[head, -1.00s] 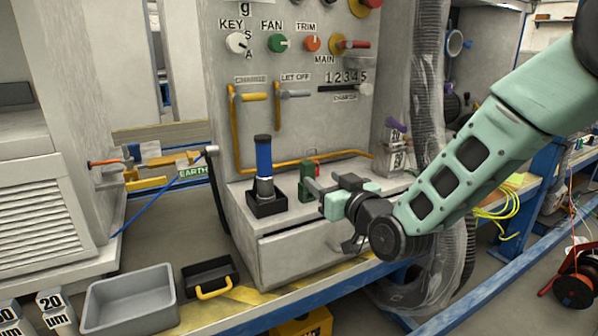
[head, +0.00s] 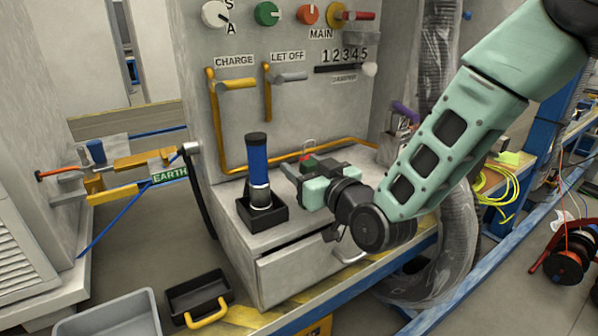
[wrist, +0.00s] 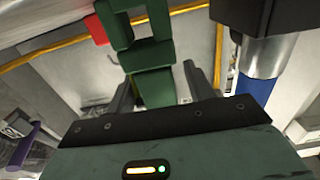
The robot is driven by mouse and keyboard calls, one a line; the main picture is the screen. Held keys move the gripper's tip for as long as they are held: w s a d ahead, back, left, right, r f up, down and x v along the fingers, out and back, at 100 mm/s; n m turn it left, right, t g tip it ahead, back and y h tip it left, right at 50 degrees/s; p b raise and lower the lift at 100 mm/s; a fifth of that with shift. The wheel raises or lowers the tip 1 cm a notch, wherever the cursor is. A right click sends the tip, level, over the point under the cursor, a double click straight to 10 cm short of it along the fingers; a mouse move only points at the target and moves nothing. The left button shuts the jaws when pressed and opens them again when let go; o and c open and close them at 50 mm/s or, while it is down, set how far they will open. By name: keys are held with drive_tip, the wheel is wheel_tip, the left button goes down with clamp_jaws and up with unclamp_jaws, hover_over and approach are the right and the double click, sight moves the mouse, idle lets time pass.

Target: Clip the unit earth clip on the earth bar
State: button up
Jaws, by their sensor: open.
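The earth bar (head: 142,162) is a brass-coloured bar at the left in the head view, beside a green EARTH label (head: 169,173). A grey fitting (head: 189,149) on a black cable sits at its right end. I cannot tell for sure which piece is the unit earth clip. A green piece with a red part (head: 308,158) stands on the bench unit, mostly hidden behind my gripper (head: 303,172). In the wrist view the green piece (wrist: 152,60) lies between the two fingers of my gripper (wrist: 158,88), which are open; contact is unclear.
A blue-handled cylinder (head: 258,165) stands in a black holder close left of my gripper. The upright panel (head: 310,115) with yellow rails is behind. A black tray (head: 200,288) and a grey bin (head: 110,318) are at the lower left. A ribbed hose (head: 448,255) hangs at the right.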

drive_tip(key=shift+w+a, duration=0.1)
drive_tip(key=c, duration=1.1)
